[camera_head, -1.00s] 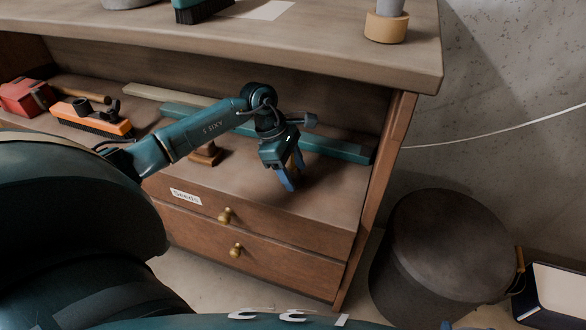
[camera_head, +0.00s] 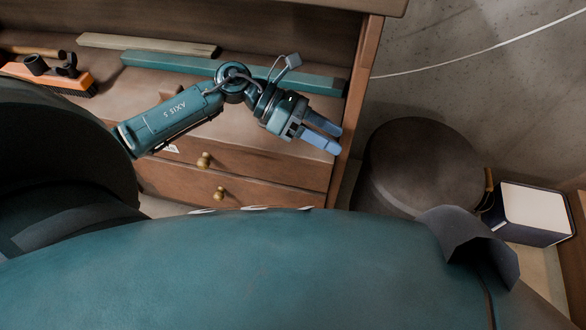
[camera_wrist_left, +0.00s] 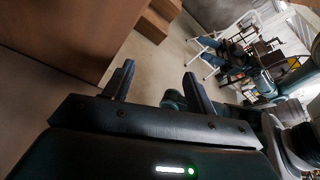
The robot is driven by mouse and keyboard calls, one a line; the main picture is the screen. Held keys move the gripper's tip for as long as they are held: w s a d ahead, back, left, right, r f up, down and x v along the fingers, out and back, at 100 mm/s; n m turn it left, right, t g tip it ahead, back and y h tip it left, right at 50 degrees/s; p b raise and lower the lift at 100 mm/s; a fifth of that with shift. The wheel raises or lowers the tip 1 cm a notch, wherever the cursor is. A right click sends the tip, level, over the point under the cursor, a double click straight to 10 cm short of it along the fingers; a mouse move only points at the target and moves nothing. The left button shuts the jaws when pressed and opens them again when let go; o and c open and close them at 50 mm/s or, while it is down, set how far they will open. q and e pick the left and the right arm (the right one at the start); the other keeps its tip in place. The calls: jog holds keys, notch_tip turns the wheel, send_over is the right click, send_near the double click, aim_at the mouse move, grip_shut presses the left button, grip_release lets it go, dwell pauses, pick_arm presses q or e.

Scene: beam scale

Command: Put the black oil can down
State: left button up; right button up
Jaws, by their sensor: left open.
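My left gripper (camera_head: 338,140) is open and empty, above the right front end of the lower shelf (camera_head: 105,107), with its fingers pointing right. In the left wrist view its two fingers (camera_wrist_left: 158,85) stand apart with nothing between them. I cannot make out a black oil can in either view now. My left arm hides part of the shelf, so something there may be hidden. My right gripper is not in view.
An orange brush (camera_head: 55,76) lies at the left of the shelf. A teal bar (camera_head: 175,64) and a pale wooden strip (camera_head: 150,45) lie at its back. Two drawers (camera_head: 270,171) are below. A dark round bin (camera_head: 424,160) and a box (camera_head: 535,212) stand right.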

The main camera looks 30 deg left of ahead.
pick_arm(q)
jog(key=s+d+r+n+t+h, duration=0.3)
jog(key=d+r+n+t+h, duration=0.3)
jog(key=n, duration=0.6)
jog(key=s+a+f+n+t+y, duration=0.3)
jog(key=n+y, duration=0.4)
jog(key=n, duration=0.8)
jog(key=s+a+f+n+t+y, duration=0.2)
jog(key=s+f+n+y, duration=0.3)
jog(key=n, duration=1.1)
jog(key=a+f+y, duration=0.1)
jog(key=y, duration=0.2)
jog(key=shift+a+t, duration=0.2)
jog(key=shift+t, duration=0.2)
